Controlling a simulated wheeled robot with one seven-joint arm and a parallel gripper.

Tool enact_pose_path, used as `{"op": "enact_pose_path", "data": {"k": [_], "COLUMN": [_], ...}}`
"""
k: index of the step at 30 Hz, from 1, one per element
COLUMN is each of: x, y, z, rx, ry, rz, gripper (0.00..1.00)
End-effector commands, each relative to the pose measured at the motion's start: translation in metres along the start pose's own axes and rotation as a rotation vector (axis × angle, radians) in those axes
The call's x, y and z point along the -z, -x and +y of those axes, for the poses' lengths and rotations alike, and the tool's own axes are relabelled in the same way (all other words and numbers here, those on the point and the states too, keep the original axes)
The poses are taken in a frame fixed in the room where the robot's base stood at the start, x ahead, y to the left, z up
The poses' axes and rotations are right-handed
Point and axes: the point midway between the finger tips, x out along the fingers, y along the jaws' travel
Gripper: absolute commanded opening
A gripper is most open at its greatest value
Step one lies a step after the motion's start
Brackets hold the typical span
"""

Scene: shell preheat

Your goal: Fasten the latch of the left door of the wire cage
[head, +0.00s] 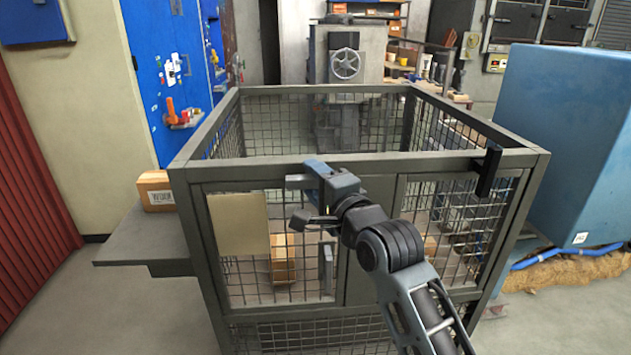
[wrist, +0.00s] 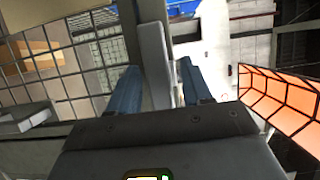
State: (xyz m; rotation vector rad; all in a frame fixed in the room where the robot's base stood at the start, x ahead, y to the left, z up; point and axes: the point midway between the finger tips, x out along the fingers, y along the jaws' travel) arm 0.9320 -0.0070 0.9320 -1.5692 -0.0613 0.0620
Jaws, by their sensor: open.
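The wire cage (head: 345,160) stands in front of me, with a grey frame and dark mesh. Its left door (head: 214,225) has a beige plate (head: 238,224) on its upper left and a small upright handle (head: 327,268) near its right edge; the door looks closed or nearly so. My gripper (head: 297,202) is at the upper right of this door, by the top rail, fingers apart. In the wrist view a light grey bar (wrist: 154,50), perhaps the latch, lies between the two blue fingers. I cannot tell if they touch it. My gripper hides part of that area in the head view.
A black bracket (head: 487,172) sits on the top rail at the right. A carton (head: 155,190) rests on a side shelf (head: 143,238) at the left. A blue cabinet (head: 580,150) stands close on the right. Cartons are inside the cage. Floor shows at the lower left.

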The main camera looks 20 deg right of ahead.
Motion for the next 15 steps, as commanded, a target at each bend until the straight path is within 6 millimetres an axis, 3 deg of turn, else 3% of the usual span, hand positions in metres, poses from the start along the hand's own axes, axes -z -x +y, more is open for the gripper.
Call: {"op": "enact_pose_path", "data": {"k": [2, 15], "x": [-0.0001, 0.0], "y": [0.0002, 0.0004], "z": [-0.0001, 0.0001], "rx": [0.0, 0.0], "ry": [0.0, 0.0], "rz": [0.0, 0.0], "gripper": [0.49, 0.07]}}
